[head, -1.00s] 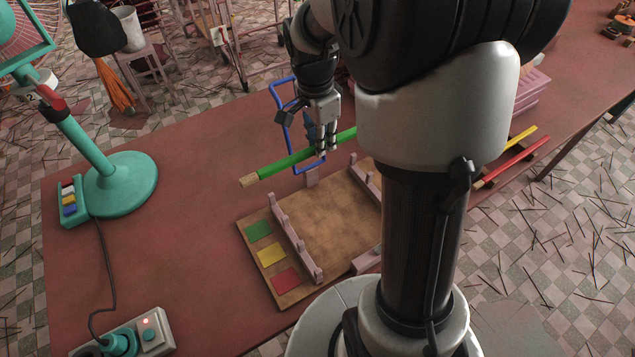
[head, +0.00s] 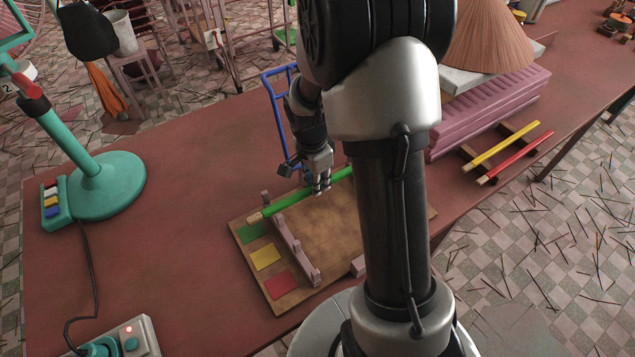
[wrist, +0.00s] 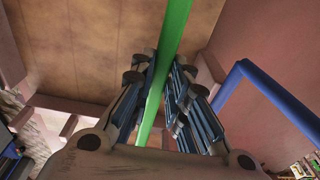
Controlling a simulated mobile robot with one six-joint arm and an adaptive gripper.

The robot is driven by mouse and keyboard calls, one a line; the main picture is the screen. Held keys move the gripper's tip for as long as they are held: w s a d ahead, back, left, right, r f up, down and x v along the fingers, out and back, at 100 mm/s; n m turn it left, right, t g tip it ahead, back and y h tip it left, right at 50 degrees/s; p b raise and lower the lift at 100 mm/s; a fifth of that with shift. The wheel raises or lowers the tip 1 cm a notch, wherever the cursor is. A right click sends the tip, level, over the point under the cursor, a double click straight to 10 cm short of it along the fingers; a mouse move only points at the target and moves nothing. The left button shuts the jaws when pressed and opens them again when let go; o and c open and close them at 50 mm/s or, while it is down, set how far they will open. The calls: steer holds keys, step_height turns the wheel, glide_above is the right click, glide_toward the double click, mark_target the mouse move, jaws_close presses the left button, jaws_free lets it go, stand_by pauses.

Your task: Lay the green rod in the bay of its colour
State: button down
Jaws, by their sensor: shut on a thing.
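The green rod (head: 295,197) lies across the far strip of the wooden board (head: 335,235), its tan end beside the green patch (head: 254,233). It sits low at the far notch of the left notched rail (head: 294,247); I cannot tell if it touches the bottom. My gripper (head: 319,187) is shut on the rod near its middle, from above. In the wrist view the rod (wrist: 168,50) runs between my fingers (wrist: 163,95). Yellow (head: 266,257) and red (head: 279,285) patches mark the nearer bays, which look empty.
A blue frame (head: 270,95) stands just behind the board. Yellow (head: 510,145) and red (head: 520,160) rods lie on a rack at right, by a pink ribbed block (head: 490,112). A teal fan stand (head: 108,185) is at left. Bare table lies between stand and board.

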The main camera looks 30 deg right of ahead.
steer(key=shift+r, duration=0.15)
steer(key=shift+f+b, duration=0.4)
steer(key=shift+f, duration=0.15)
steer(key=c, duration=1.5)
jaws_free()
steer(key=shift+c, duration=0.2)
steer(key=shift+r, duration=0.1)
